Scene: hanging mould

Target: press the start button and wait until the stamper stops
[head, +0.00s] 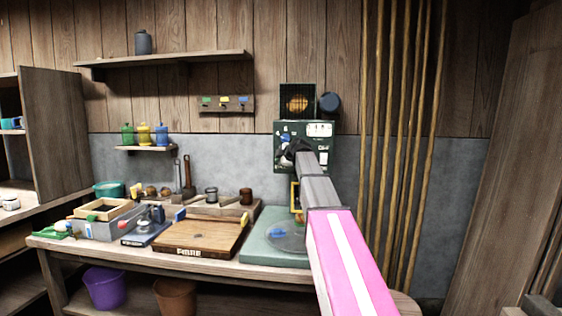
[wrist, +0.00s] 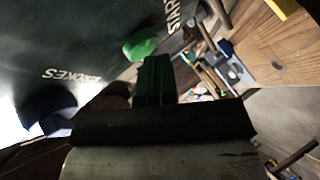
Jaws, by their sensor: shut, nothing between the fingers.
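The stamper (head: 318,157) stands at the right end of the bench, with a dark green control panel, a white gauge and a blue knob. The green start button (wrist: 142,45) shows in the wrist view beside the lettering START; in the head view my arm hides it. My gripper (wrist: 155,62) is shut and empty, with its fingertips right by the button's lower edge. I cannot tell whether they touch or press it. In the head view my gripper (head: 290,153) is in front of the panel. The blue knob (wrist: 45,112) is at left in the wrist view.
The stamper's green base (head: 255,250) carries a clear disc below my arm. A wooden board (head: 195,237), a grey box (head: 95,228) and several tools fill the bench to the left. Tall poles (head: 400,120) lean on the wall at right.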

